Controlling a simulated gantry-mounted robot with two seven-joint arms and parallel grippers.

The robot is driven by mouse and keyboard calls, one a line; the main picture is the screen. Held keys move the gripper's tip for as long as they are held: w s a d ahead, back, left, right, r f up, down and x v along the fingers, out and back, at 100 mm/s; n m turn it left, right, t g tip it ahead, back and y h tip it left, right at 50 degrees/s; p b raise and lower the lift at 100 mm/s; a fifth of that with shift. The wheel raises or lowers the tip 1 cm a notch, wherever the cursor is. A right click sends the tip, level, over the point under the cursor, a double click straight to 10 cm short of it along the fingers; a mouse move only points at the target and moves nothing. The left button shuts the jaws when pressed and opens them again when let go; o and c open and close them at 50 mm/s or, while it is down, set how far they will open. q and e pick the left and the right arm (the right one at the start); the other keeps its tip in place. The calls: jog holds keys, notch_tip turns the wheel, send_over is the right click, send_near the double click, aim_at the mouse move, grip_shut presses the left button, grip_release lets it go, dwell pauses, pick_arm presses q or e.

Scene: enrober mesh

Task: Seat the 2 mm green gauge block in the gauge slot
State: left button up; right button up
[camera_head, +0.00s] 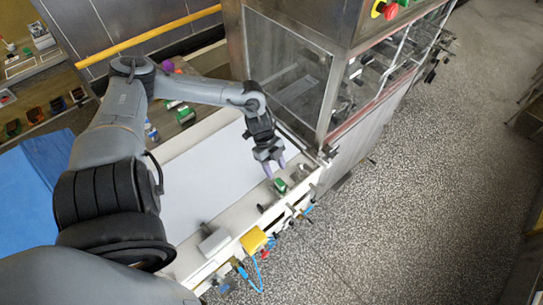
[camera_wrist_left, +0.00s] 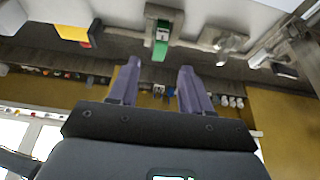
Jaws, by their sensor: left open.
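My left gripper (camera_head: 275,171) is open and empty above the front rail of the white table, at its right end. Its two purple fingers also show in the left wrist view (camera_wrist_left: 160,68), spread apart. A small green block (camera_head: 280,186) is on the rail just below the fingertips. In the left wrist view the green block (camera_wrist_left: 160,46) shows beyond the gap between the fingers, against a grey holder (camera_wrist_left: 164,16). The fingers do not touch it there. I cannot make out the gauge slot for certain. My right gripper is not in view.
A yellow box (camera_head: 253,240) and a grey block (camera_head: 214,242) sit along the rail to the left. The white table top (camera_head: 205,185) is clear. A steel cabinet with windows (camera_head: 288,70) stands close behind the gripper. Cables hang at the rail's front.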

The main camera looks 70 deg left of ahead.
pick_arm(q)
jog(key=shift+p+v, duration=1.1)
jog(key=shift+v, duration=1.3)
